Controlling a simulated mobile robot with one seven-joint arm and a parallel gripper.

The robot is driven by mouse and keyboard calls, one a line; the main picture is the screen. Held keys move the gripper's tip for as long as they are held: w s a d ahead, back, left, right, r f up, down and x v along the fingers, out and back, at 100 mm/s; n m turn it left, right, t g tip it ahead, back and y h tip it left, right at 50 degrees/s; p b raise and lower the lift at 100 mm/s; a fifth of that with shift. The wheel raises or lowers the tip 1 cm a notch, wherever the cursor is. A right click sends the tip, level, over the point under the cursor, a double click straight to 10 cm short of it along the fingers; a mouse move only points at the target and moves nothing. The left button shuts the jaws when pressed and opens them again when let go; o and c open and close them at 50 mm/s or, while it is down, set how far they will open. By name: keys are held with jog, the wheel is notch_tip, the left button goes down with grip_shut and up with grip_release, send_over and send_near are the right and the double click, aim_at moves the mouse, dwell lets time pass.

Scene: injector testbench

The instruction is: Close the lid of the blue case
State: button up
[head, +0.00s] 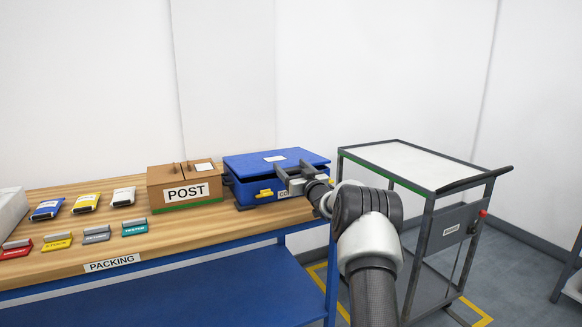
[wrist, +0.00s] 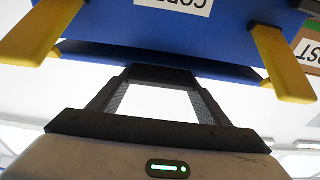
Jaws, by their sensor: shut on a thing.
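The blue case (head: 262,191) stands at the right end of the bench, with yellow latches and a white label on its front. Its lid (head: 250,161) lies over the box, slightly raised at the front, with a dark gap below it. My gripper (head: 292,168) is at the lid's front edge. In the wrist view, which is upside down, the case front (wrist: 215,25) is at the top and the lid edge (wrist: 225,70) below it. My gripper (wrist: 162,82) has its fingers well apart, shut on a dark piece at the lid's edge, seemingly its handle. Its exact shape is partly hidden.
A brown POST box (head: 185,192) stands close left of the case. Several coloured packets and cards lie further left on the wooden bench (head: 190,230). A grey trolley (head: 400,165) with a dark push handle stands to the right, near my arm.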

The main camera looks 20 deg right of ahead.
jog(key=shift+f, duration=0.2)
jog(key=o, duration=1.5)
jog(key=shift+w, duration=0.15)
jog(key=shift+c, duration=0.2)
jog(key=shift+o, duration=0.3)
jog(key=shift+r, duration=0.15)
jog(key=s+f+p, duration=0.2)
jog(key=s, duration=1.5)
jog(key=shift+s, duration=0.2)
jog(key=shift+f, duration=0.1)
